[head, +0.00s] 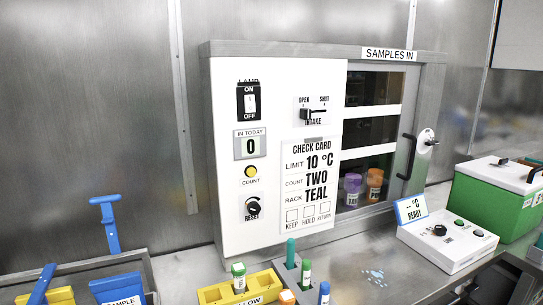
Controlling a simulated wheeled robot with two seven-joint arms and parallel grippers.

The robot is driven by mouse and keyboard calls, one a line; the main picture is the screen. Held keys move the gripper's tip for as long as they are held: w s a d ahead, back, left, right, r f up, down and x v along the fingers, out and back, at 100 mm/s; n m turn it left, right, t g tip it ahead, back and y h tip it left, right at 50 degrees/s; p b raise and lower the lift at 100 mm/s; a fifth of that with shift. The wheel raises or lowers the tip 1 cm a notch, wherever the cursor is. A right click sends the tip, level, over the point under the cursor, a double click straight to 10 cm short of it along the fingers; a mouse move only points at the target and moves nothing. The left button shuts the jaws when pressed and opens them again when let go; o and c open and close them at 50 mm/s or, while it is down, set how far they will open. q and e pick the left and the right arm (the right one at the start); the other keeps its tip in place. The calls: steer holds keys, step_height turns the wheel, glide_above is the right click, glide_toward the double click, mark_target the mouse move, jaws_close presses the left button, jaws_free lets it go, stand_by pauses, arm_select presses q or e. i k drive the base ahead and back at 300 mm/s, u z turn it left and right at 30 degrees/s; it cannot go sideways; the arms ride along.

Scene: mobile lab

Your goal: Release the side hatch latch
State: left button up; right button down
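The hatch with a glazed door (373,130) stands under a "SAMPLES IN" sign, right of the white control panel. A black upright handle (407,157) is on the right of the door. Beside it is the latch (428,140), a small metal lever on a round pale plate, with its end toward the right. The door looks closed against its frame. Behind the glass, a purple-capped tube (352,188) and an orange-capped tube (374,185) stand low down. Neither of my grippers is in view.
A white device with a "READY" display (412,210) and a green box with a white lid (500,195) stand right of the hatch. A yellow rack (215,295) and tubes are in front. Blue T-handled tool (106,215) stands left. Bench below the door is mostly clear.

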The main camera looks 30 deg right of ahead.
mark_target(426, 141)
steer(key=z, duration=0.6)
steer(key=k, duration=0.8)
steer(key=z, duration=0.9)
steer(key=k, duration=0.35)
steer(key=z, duration=0.1)
steer(key=i, duration=0.7)
steer(key=z, duration=0.25)
steer(key=k, duration=0.65)
steer(key=z, duration=0.95)
steer(key=i, duration=1)
steer(key=z, duration=0.65)
steer(key=i, duration=1.45)
steer(key=u, duration=0.7)
